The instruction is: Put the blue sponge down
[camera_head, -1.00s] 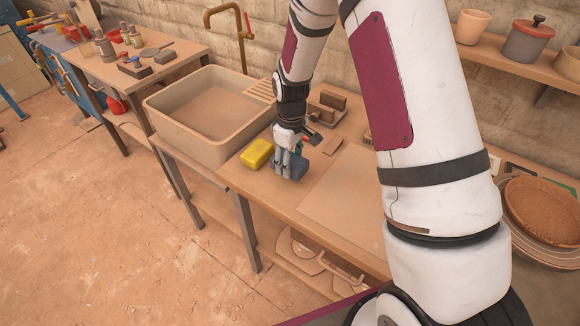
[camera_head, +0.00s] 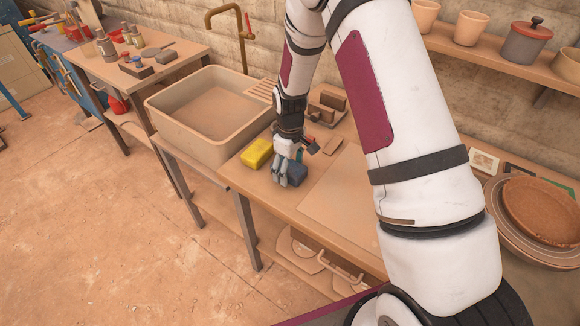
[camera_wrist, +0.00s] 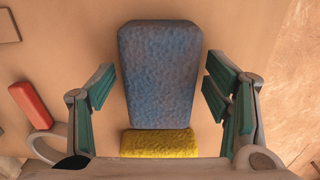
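The blue sponge (camera_head: 297,174) rests on the wooden worktop to the right of the sink. My gripper (camera_head: 284,178) is low over the worktop at the sponge's left side in the head view and partly hides it. In the wrist view the blue sponge (camera_wrist: 160,75) lies between the spread fingers of my gripper (camera_wrist: 161,92), with a gap on both sides. The gripper is open and holds nothing. A yellow sponge (camera_head: 257,153) lies on the worktop to the left, close to the gripper; its edge shows in the wrist view (camera_wrist: 160,143).
The sink (camera_head: 160,105) stands to the left of the worktop, with a brass tap (camera_head: 242,40) behind it. Brown blocks (camera_head: 331,101) sit at the back near the wall. A flat board (camera_head: 345,205) lies to the right, bare. A red item (camera_wrist: 29,103) shows in the wrist view.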

